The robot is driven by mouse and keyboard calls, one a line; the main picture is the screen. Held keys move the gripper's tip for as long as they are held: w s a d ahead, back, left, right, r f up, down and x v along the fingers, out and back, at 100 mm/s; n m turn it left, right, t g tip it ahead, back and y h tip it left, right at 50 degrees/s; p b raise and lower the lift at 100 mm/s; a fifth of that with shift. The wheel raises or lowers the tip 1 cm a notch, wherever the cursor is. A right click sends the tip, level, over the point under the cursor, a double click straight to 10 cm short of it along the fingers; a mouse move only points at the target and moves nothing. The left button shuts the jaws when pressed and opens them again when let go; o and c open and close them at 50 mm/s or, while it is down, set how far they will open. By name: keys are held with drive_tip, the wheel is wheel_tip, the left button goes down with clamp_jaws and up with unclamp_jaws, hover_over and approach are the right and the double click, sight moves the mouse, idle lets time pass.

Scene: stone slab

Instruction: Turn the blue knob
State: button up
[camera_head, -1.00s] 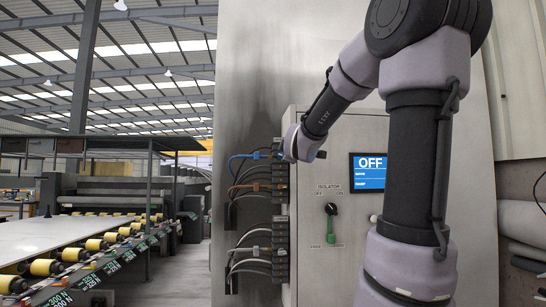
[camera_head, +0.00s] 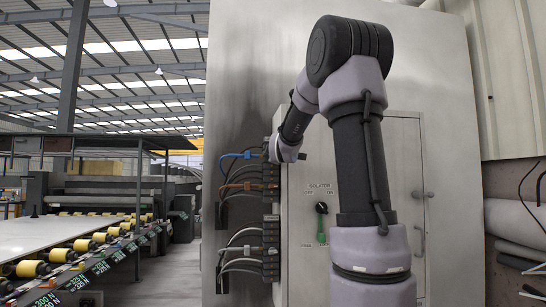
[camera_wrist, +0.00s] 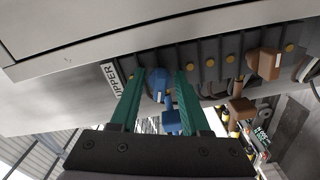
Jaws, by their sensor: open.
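The blue knob (camera_wrist: 158,80) shows in the wrist view on a dark terminal strip, beside a white label reading "UPPER". My gripper (camera_wrist: 159,98) is open, with one green finger on each side of the blue knob. I cannot tell whether either finger touches it. A second blue piece (camera_wrist: 172,122) lies lower between the fingers. In the head view, a blue connector with a blue cable (camera_head: 246,155) shows at the upper left side of the cabinet, next to my wrist. My fingers are hidden there.
The grey cabinet (camera_head: 300,240) carries an isolator switch (camera_head: 321,208) with a green lower part. Brown connectors (camera_wrist: 265,62) and loose cables (camera_head: 240,240) share the strip. A roller conveyor (camera_head: 80,245) stands at the left, with open floor between.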

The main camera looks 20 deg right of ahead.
clamp_jaws()
